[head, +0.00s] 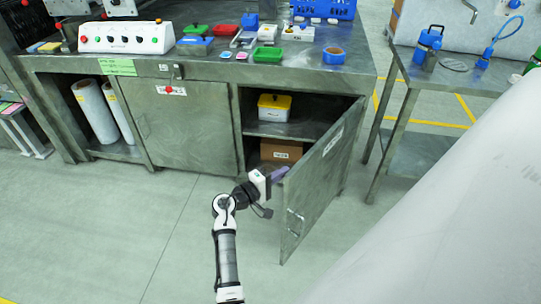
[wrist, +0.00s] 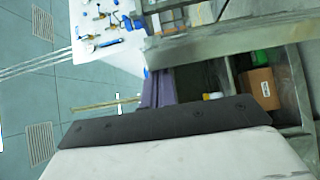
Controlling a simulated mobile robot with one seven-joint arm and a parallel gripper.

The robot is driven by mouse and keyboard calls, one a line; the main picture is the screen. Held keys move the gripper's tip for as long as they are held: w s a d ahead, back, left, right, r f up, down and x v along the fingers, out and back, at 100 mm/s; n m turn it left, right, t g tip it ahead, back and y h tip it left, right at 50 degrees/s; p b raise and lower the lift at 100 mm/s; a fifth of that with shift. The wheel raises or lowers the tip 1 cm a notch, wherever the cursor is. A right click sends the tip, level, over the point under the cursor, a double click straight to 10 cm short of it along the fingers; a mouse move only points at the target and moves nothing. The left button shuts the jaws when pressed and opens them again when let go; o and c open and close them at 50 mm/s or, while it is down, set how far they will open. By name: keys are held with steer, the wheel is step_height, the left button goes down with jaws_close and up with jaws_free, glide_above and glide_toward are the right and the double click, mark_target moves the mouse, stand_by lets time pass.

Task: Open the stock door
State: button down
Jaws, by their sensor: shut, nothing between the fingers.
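The stock door (head: 322,178) is a grey metal door hinged at the right of the cabinet. It stands wide open, swung out toward me, with a handle (head: 295,222) low near its free edge. My gripper (head: 282,174) is shut and empty, its purple fingers at the inner side of the door, in front of the opening. I cannot tell whether they touch the door. In the wrist view the purple fingers (wrist: 158,90) point toward the cabinet. Inside, a yellow-lidded white box (head: 274,108) sits on the shelf and a cardboard box (head: 281,150) below it.
A closed cabinet door (head: 185,125) is left of the opening. The worktop (head: 215,70) holds a control panel (head: 126,38), trays and a blue container (head: 333,56). A side table (head: 465,82) stands at the right. The floor (head: 120,225) in front is clear.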

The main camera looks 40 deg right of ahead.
steer(key=s+d+t+p, duration=0.1)
steer(key=s+d, duration=0.2)
steer(key=s, duration=0.6)
steer(key=s+d+n+t+p, duration=0.1)
steer(key=s+d, duration=0.3)
steer(key=s, duration=0.6)
steer(key=shift+s+d+n+t+p, duration=0.2)
steer(key=shift+s+n+t+p, duration=0.1)
steer(key=shift+p, duration=0.35)
steer(key=shift+w, duration=0.15)
